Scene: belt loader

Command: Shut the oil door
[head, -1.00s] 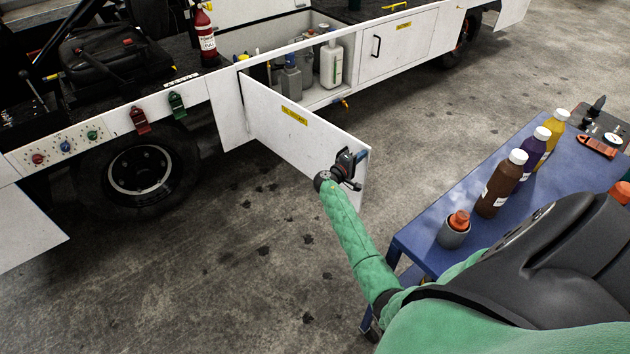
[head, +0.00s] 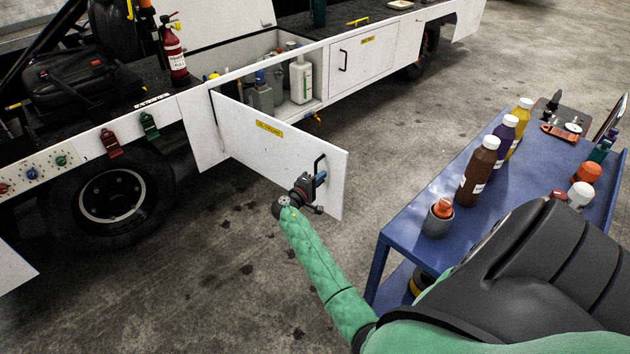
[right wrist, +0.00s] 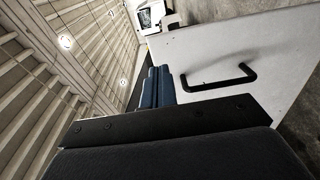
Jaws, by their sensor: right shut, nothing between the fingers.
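The oil door (head: 265,150) is a white panel with a yellow label, standing swung out from the truck's side. Its black handle (head: 321,166) is near the free edge. My right gripper (head: 318,179) is shut and empty, in front of the labelled face, by the lower part of the handle. In the right wrist view the blue fingertips (right wrist: 157,87) lie together beside the white door (right wrist: 225,50), with the handle (right wrist: 222,80) to their right and not between them. I cannot tell whether they touch the panel. My left gripper is out of view.
The open compartment (head: 325,88) holds several bottles and canisters. A closed white door (head: 362,55) is to its right. A blue cart (head: 408,218) with bottles stands right of my right arm. Bare floor lies in front of the truck.

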